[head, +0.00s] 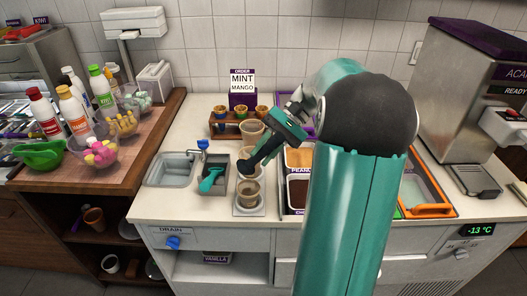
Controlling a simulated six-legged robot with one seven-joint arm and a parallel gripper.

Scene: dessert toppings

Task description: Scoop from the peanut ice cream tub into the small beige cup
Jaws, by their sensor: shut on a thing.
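The peanut ice cream tub (300,158) holds a tan surface behind a partly cut-off "PEANUT" label, just left of my arm. My gripper (284,128) is shut on a dark scoop (265,153), its fingers partly hidden by my arm. The scoop slants down to the left, and its head is over or beside the column of cups, left of the peanut tub. Beige cups stand in that column: one at the back (252,129) and one in front (249,191). A further cup between them is partly hidden by the scoop. I cannot tell whether the scoop holds ice cream.
A brown tub (298,192) is in front of the peanut tub. A teal scoop (210,180) lies in a dark well (215,186) beside the sink (170,170). A cone rack (233,127) and a "MINT MANGO" order sign (242,83) stand behind. Bottles and topping bowls fill the left counter.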

